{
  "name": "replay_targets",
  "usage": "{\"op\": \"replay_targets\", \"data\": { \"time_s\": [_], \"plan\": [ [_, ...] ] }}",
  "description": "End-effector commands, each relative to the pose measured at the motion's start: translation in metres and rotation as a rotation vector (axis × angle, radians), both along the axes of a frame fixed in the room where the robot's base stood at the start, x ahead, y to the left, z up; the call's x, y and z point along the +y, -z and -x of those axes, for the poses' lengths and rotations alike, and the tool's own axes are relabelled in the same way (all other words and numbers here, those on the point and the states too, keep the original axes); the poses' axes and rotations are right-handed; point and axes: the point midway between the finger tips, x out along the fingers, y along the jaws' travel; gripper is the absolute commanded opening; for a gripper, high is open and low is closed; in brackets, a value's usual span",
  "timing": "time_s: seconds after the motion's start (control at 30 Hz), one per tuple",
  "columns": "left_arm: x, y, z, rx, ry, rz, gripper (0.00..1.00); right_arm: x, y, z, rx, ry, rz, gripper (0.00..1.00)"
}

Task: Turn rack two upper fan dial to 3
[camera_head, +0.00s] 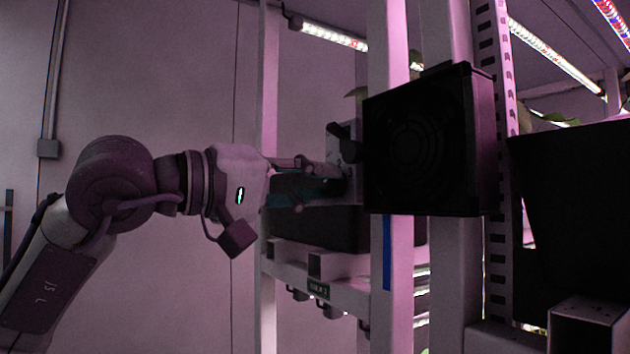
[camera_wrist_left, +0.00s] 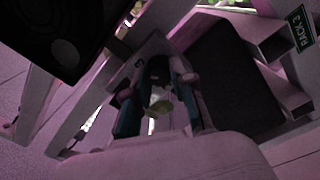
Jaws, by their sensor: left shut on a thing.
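The black square fan (camera_head: 420,140) is mounted on a pale rack post, and it also shows at the upper left of the wrist view (camera_wrist_left: 60,35). My left gripper (camera_head: 335,180) reaches in from the left at this box. In the left wrist view its teal fingers (camera_wrist_left: 158,88) stand on either side of a dark dial (camera_wrist_left: 158,68) and are shut on it. My right gripper is out of view.
A dark planter (camera_head: 315,225) sits on the rack shelf behind and below my left gripper. A large dark bin (camera_head: 575,200) stands at right.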

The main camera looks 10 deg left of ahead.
Motion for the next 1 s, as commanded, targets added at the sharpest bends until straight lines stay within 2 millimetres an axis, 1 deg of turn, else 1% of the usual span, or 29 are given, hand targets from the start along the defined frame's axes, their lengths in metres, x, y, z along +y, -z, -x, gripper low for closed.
{"op": "replay_targets", "data": {
  "time_s": [0.3,0.7,0.73,0.8,0.87,0.9,1.0],
  "plan": [
    [-0.0002,0.0014,-0.0004,-0.05,0.0,-0.055,0.0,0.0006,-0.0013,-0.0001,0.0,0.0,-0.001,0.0],
    [-0.0003,0.0018,-0.0004,-0.053,0.0,-0.06,0.0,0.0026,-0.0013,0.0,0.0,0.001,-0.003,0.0],
    [-0.0003,0.0018,-0.0004,-0.053,0.0,-0.06,0.26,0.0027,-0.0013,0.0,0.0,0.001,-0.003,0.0],
    [-0.0003,0.0017,-0.0003,-0.053,0.0,-0.059,0.38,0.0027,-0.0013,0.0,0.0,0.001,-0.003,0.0],
    [-0.0002,0.0015,-0.0003,-0.053,-0.001,-0.058,0.47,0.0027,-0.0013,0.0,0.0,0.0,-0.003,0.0],
    [-0.0002,0.0013,-0.0003,-0.053,-0.001,-0.058,0.49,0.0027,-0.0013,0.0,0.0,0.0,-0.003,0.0],
    [-0.0001,0.001,-0.0002,-0.054,0.0,-0.058,0.49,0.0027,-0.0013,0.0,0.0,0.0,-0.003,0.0]
  ]
}}
